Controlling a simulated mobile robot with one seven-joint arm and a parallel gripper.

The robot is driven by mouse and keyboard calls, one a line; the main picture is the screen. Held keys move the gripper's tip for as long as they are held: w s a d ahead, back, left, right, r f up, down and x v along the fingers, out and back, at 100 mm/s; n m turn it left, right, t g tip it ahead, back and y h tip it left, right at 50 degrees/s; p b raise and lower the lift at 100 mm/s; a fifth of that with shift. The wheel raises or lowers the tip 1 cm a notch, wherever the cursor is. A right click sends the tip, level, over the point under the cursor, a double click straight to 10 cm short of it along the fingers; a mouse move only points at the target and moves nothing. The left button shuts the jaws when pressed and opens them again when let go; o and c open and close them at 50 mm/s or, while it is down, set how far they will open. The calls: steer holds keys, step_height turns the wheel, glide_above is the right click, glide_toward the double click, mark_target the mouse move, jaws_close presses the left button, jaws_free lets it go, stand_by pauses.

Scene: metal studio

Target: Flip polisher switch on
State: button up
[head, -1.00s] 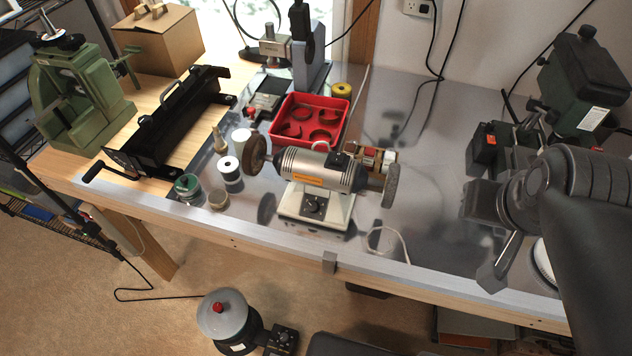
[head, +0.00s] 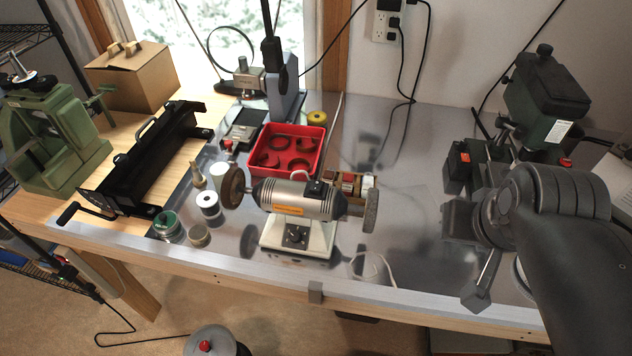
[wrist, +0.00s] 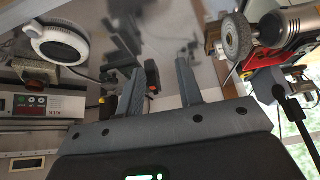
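The polisher (head: 290,198) is a silver motor with an orange label and a buffing wheel at each end. It stands on a pale base near the front edge of the metal bench. A dark switch plate with a knob (head: 295,236) sits on the front of that base; its setting is too small to tell. My gripper (head: 482,285) is right of the polisher, apart from it, over the bench's front edge. In the wrist view my gripper (wrist: 158,88) has its two fingers spread with nothing between them. The polisher's wheel and motor (wrist: 284,27) show there at upper right; the switch is hidden.
A red tray (head: 287,150) stands behind the polisher. Small jars and spools (head: 208,204) stand to its left. A green-black drill-like machine (head: 540,95) stands at back right. Bench between polisher and my gripper is mostly clear.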

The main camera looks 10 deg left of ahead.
steer(key=shift+w+a+r+n, duration=0.3)
steer(key=shift+r, duration=0.05)
steer(key=shift+c, duration=1.4)
steer(key=w+a+r+n, duration=0.1)
steer(key=w+a+r+n+g, duration=0.1)
steer(key=w+a+r+n, duration=0.1)
steer(key=shift+a+r+g+y, duration=0.2)
steer(key=shift+a+g+y, duration=0.1)
jaws_close()
steer(key=w+a+r+n+g, duration=0.1)
steer(key=w+a+r+n, duration=0.1)
steer(key=a+n, duration=0.2)
steer(key=w+a+r+n+g, duration=0.2)
steer(key=a+n, duration=0.3)
steer(key=a, duration=0.4)
steer(key=w+a+r+n+g, duration=0.2)
steer(key=w+a+r+n, duration=0.1)
steer(key=a+n, duration=0.2)
steer(key=shift+w+a+r, duration=0.15)
steer(key=shift+w+a, duration=0.1)
steer(key=shift+a, duration=0.9)
